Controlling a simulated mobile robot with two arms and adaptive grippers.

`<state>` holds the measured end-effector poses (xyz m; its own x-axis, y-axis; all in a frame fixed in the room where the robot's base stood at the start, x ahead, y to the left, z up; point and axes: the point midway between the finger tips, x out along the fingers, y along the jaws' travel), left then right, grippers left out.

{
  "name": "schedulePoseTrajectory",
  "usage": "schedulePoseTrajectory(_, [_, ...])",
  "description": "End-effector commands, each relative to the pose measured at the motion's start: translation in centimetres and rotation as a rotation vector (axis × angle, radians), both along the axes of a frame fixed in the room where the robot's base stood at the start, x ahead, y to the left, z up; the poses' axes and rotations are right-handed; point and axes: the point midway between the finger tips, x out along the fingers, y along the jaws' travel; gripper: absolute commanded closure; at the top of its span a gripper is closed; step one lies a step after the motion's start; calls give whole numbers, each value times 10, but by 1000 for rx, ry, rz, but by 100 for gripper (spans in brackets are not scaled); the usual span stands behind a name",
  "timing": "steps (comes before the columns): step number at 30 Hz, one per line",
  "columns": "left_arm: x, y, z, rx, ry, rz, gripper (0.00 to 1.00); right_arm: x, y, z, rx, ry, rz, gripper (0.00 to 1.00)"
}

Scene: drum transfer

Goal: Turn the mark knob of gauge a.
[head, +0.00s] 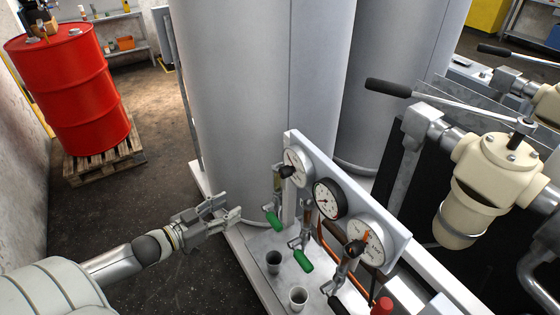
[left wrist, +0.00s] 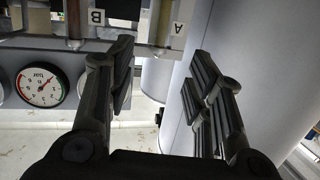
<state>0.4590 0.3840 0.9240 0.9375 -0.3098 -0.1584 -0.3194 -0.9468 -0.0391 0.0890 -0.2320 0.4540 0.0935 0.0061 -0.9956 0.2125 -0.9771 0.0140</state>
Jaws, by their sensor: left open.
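A grey panel (head: 330,178) carries three round gauges. The left gauge (head: 299,158) and the right gauge (head: 371,236) each have a dark knob, the left knob (head: 287,170) and the right knob (head: 355,247). The middle gauge (head: 329,199) has a black rim. I cannot read letters on them in the head view. The left wrist view shows a label A (left wrist: 176,29), a label B (left wrist: 97,16) and one dial (left wrist: 39,87), upside down. My left gripper (head: 229,208) is open and empty, left of the left gauge and apart from it. My right gripper is out of view.
Green-handled valves (head: 303,260) hang below the gauges, above two small cups (head: 298,297). Tall grey tanks (head: 250,90) stand behind. Cream filter housings (head: 492,170) with levers stand right. A red drum (head: 70,85) sits on a pallet at left. Floor between is clear.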

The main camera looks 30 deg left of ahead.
Motion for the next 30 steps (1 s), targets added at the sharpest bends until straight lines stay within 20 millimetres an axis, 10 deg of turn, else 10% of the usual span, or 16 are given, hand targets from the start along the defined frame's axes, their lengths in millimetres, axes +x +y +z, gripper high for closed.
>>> schedulePoseTrajectory(3, [2, -33, 66, -50, -73, -111, 53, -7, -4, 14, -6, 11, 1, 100])
schedulePoseTrajectory(9, [0, -61, 110, -99, -123, -202, 53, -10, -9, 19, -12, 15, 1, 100])
schedulePoseTrajectory(30, [48, -92, 115, -103, -131, -210, 53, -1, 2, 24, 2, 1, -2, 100])
